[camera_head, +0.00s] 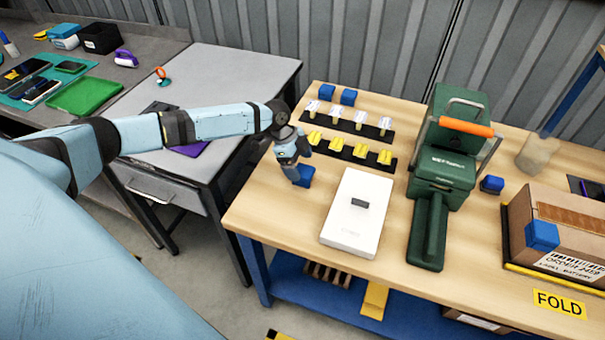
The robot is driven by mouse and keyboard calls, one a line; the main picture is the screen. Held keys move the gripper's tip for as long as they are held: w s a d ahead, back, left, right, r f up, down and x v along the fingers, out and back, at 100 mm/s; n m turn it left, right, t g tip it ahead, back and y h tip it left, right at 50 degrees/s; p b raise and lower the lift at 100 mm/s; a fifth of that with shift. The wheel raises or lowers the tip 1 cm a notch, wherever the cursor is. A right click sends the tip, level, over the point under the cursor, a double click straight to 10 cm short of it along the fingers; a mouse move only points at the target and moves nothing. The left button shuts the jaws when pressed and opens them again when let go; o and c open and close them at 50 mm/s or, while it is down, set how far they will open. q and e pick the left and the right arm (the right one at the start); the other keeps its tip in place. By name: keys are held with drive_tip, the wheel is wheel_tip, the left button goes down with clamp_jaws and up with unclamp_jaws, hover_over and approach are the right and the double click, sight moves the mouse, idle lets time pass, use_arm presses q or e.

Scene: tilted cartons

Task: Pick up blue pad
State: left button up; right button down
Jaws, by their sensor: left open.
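A small blue pad (307,174) lies on the wooden table near its left edge. My left gripper (297,180) points down right at this pad and hides part of it. The gripper is open; whether its fingers stand around the pad or beside it, I cannot tell. Two more blue pads, one at the back (326,91) and its neighbour (348,97), lie behind the rows of clips. Another blue pad (491,184) lies right of the green machine, and one more (542,235) rests against the carton. My right gripper is not in view.
A white box (358,213) stands just right of the gripper. Behind it are black strips with yellow clips (359,151) and clear-topped pieces (360,116). A green machine (445,165) with an orange handle and a tilted carton (560,230) stand further right. A grey table (225,75) is at left.

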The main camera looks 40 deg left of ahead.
sight(303, 170)
use_arm(q)
drive_tip(key=x, duration=0.3)
drive_tip(key=shift+w+f, duration=0.1)
drive_tip(key=shift+f, duration=0.2)
drive_tip(key=c, duration=0.8)
drive_tip(key=shift+c, duration=0.2)
drive_tip(key=shift+r, duration=0.15)
